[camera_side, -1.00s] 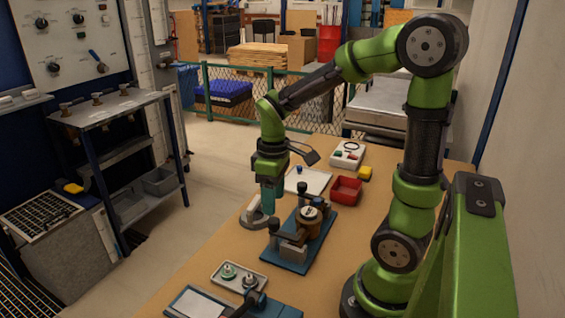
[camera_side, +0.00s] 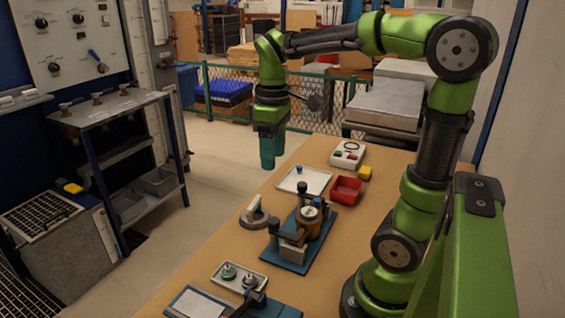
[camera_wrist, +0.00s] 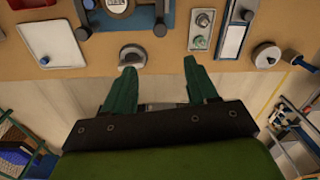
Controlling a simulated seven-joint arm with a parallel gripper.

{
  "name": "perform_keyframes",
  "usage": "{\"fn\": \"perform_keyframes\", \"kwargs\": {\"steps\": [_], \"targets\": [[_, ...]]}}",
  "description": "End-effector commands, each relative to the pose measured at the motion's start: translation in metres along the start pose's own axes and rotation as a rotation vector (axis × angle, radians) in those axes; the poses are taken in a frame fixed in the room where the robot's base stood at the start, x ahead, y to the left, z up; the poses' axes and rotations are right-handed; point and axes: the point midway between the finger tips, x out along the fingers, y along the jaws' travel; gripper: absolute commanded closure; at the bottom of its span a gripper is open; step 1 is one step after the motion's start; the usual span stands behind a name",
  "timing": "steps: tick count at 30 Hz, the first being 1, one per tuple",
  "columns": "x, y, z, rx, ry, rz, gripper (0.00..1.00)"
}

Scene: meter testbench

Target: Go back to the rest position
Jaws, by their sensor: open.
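My gripper (camera_side: 268,163) hangs in the air above the table's left edge in the side view, pointing down. In the wrist view the two teal fingers of my gripper (camera_wrist: 160,72) are spread apart with nothing between them. The meter (camera_side: 308,219) sits in the blue fixture (camera_side: 318,243), well below and to the right of my gripper. A grey round stand (camera_side: 254,216) is on the table below the gripper, apart from it. It also shows near the left fingertip in the wrist view (camera_wrist: 132,56).
A white tray (camera_side: 319,184), red bin (camera_side: 346,190), yellow block (camera_side: 364,173) and white box (camera_side: 347,154) stand at the back of the table (camera_side: 215,246). A small tray with two round parts (camera_side: 226,283) is in front. A grey shelf (camera_side: 112,110) stands left across the floor.

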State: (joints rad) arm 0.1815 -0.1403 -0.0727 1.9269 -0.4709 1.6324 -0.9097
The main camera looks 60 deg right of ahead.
Motion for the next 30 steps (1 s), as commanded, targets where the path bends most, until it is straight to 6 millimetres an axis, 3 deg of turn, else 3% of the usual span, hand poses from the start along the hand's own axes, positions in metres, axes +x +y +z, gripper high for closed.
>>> {"fn": "perform_keyframes", "kwargs": {"steps": [6, 15, 21, 30], "targets": [[0.013, -0.004, -0.006, 0.170, 0.083, 0.011, 0.42], [0.022, -0.076, 0.010, 0.500, 0.478, -0.129, 0.42], [0.021, -0.104, 0.027, 0.513, 0.601, -0.205, 0.42], [0.016, -0.109, 0.029, 0.490, 0.621, -0.210, 0.42]]}}
